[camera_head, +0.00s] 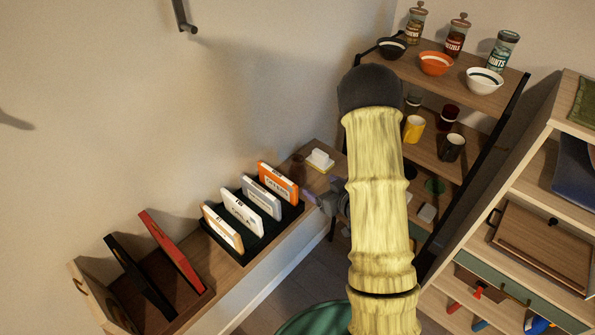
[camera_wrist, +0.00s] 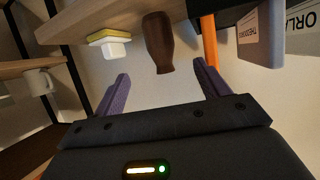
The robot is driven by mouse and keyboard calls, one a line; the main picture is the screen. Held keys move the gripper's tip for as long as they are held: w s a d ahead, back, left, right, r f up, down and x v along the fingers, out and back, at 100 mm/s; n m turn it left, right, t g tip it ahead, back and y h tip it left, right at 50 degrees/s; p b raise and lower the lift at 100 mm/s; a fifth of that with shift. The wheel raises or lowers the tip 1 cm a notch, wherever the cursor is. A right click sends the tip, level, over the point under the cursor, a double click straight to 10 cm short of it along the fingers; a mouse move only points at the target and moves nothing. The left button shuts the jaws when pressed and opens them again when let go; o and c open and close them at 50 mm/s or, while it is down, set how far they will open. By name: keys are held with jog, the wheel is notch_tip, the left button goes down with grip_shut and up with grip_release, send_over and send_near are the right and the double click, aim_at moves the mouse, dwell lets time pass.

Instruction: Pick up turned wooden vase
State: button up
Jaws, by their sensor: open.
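The turned wooden vase (camera_wrist: 158,40) is dark brown with a rounded body and shows in the wrist view, where the scene appears upside down. It stands on the wooden shelf top, between a white-and-yellow block and an orange book. My gripper (camera_wrist: 160,72) is open, with its two purple fingers apart and the vase ahead between their tips. I cannot tell whether the vase is within the fingers' depth; neither finger visibly touches it.
Upright books (camera_head: 240,208) stand in a black rack on the long shelf (camera_head: 232,277). The white-and-yellow block (camera_head: 320,160) sits near its far end. A rack with bowls, jars and mugs (camera_head: 452,147) is behind my arm. A wooden cabinet (camera_head: 535,190) is at right.

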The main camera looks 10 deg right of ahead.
aim_at(303, 174)
jog(key=p+x, duration=0.1)
jog(key=x, duration=0.6)
jog(key=shift+w+a+p, duration=0.1)
jog(key=shift+w+p, duration=0.1)
jog(key=shift+p, duration=0.15)
jog(key=shift+w+f, duration=0.25)
jog(key=shift+w, duration=0.15)
jog(key=shift+a, duration=0.1)
jog(key=shift+w+a, duration=0.1)
jog(key=shift+w, duration=0.05)
jog(key=p+x, duration=0.1)
jog(key=x, duration=0.4)
jog(key=shift+w+f+p, duration=0.15)
jog(key=shift+w+p, duration=0.05)
jog(key=shift+p, duration=0.15)
jog(key=shift+s+a, duration=0.1)
jog(key=shift+s, duration=0.1)
jog(key=shift+c, duration=0.4)
jog(key=c, duration=1.1)
